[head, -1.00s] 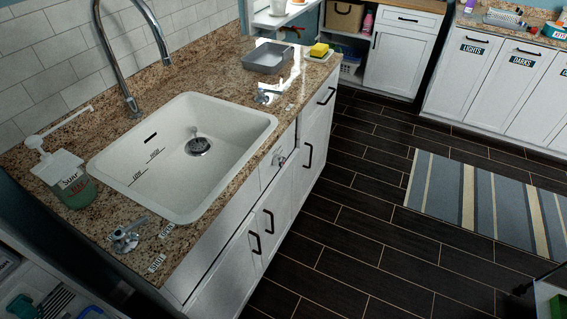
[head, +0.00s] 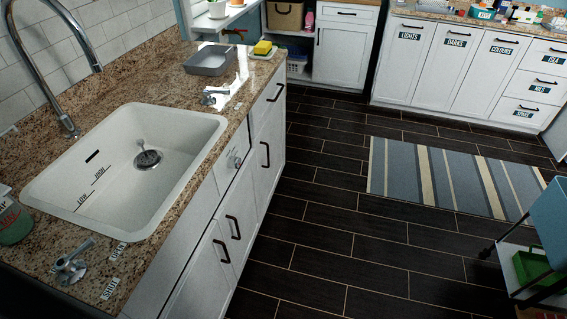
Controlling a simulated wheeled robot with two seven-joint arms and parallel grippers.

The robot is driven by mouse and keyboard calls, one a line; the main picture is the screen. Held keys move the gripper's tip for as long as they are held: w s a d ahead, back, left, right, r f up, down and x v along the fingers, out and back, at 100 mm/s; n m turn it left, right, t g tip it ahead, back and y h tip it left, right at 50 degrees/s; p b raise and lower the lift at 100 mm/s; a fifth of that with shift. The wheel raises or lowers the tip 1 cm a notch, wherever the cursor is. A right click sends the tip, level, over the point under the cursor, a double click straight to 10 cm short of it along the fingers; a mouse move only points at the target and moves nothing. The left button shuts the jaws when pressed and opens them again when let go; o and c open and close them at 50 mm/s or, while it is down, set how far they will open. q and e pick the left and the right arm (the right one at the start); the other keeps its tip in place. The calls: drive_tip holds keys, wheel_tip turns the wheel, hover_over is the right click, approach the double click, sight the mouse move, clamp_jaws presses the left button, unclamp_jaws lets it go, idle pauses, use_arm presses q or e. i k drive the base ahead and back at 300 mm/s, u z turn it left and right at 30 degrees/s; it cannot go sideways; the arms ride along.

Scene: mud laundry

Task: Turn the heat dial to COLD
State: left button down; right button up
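A small round dial (head: 236,161) sits on a white front panel below the counter edge, right of the sink. It looks like the heat dial, but its setting and markings are too small to read. A metal lever tap (head: 70,266) stands on the counter at the near left, beside labels reading OPEN and SHUT. Another metal tap handle (head: 213,97) stands on the counter beyond the sink. Neither of my grippers shows in the head view.
The white sink (head: 205,150) with a tall curved faucet (head: 72,38) fills the counter. A grey tray (head: 210,60) and a yellow sponge (head: 263,47) lie at its far end. The dark floor is clear up to the striped rug (head: 408,175). A cart (head: 530,255) stands at right.

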sight(234, 162)
drive_tip(key=z, duration=0.8)
drive_tip(key=i, duration=0.55)
drive_tip(key=u, duration=2.55)
